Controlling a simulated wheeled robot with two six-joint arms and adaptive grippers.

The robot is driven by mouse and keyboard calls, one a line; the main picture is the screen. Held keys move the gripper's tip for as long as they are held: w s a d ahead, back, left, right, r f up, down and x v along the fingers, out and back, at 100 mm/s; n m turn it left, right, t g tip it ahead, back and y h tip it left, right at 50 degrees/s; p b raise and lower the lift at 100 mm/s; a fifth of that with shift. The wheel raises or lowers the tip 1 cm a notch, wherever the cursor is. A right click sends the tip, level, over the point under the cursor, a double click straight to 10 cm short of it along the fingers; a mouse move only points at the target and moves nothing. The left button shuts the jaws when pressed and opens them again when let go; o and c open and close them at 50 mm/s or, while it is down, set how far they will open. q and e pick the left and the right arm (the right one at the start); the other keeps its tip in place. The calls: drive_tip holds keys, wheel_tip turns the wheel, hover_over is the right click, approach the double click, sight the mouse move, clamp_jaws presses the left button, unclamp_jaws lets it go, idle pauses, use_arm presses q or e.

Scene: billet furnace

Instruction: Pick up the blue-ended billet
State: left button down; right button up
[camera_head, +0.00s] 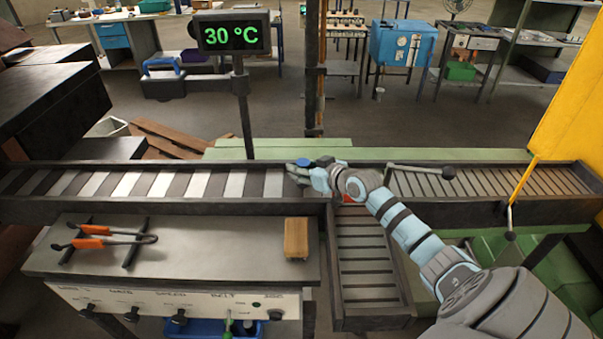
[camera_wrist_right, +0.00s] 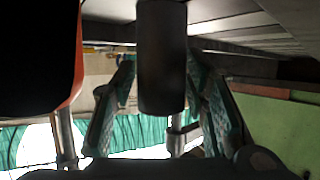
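A small blue end (camera_head: 304,161) shows at the fingers of my right gripper (camera_head: 306,173), above the roller conveyor in the head view; the rest of that billet is hidden there. In the right wrist view a dark round billet (camera_wrist_right: 162,60) lies between the two fingers of the right gripper (camera_wrist_right: 161,75). Narrow gaps seem to show beside it, so the fingers look open around it. Its blue end does not show in the wrist view. My left gripper is not in view.
A red patch (camera_head: 347,198) shows beneath my right wrist. A dark thing with a red edge (camera_wrist_right: 40,50) is close on the left in the wrist view. The roller conveyor (camera_head: 160,184) has raised side rails. A front bench holds orange-handled tongs (camera_head: 95,230) and a wooden block (camera_head: 296,238).

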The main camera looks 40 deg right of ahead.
drive_tip(key=shift+s+r, duration=0.15)
drive_tip(key=shift+s, duration=0.05)
drive_tip(key=c, duration=0.6)
drive_tip(key=shift+w, duration=0.15)
clamp_jaws()
drive_tip(key=shift+w, duration=0.1)
